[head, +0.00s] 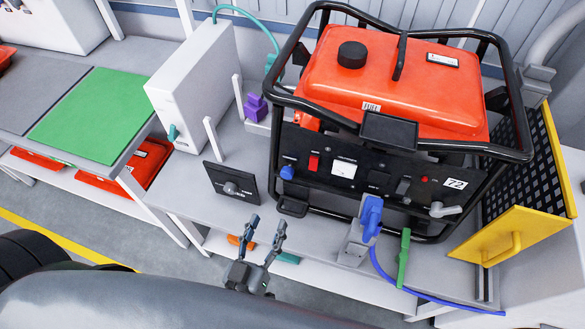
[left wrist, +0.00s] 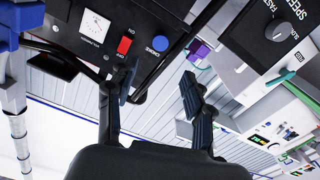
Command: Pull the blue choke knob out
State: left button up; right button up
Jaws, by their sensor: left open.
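The blue choke knob (head: 287,172) sits at the left end of the black front panel of the red generator (head: 395,85). It also shows in the left wrist view (left wrist: 160,43), above the "CHOKE" label side of the red switch. My left gripper (head: 267,225) is open and empty, in front of the panel and below the knob in the head view. In the left wrist view its fingers (left wrist: 158,82) are spread, with the knob beyond the tips, apart from them. I cannot tell how far out the knob stands. My right gripper is not in view.
A red switch (head: 313,162) sits right beside the knob. The black tube frame (head: 275,120) surrounds the generator. A black speed dial plate (head: 231,182) stands to the left. A blue plug (head: 371,212) and a yellow mesh door (head: 515,232) are at the right.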

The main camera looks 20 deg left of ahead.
pick_arm(q)
jog(key=p, duration=0.2)
send_near(286, 176)
jog(key=w, duration=0.1)
jog(key=w+p, duration=0.1)
jog(key=w, duration=0.7)
jog(key=shift+w+d, duration=0.1)
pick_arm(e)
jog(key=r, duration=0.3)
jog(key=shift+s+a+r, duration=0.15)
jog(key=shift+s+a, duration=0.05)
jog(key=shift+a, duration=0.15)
pick_arm(q)
grip_shut()
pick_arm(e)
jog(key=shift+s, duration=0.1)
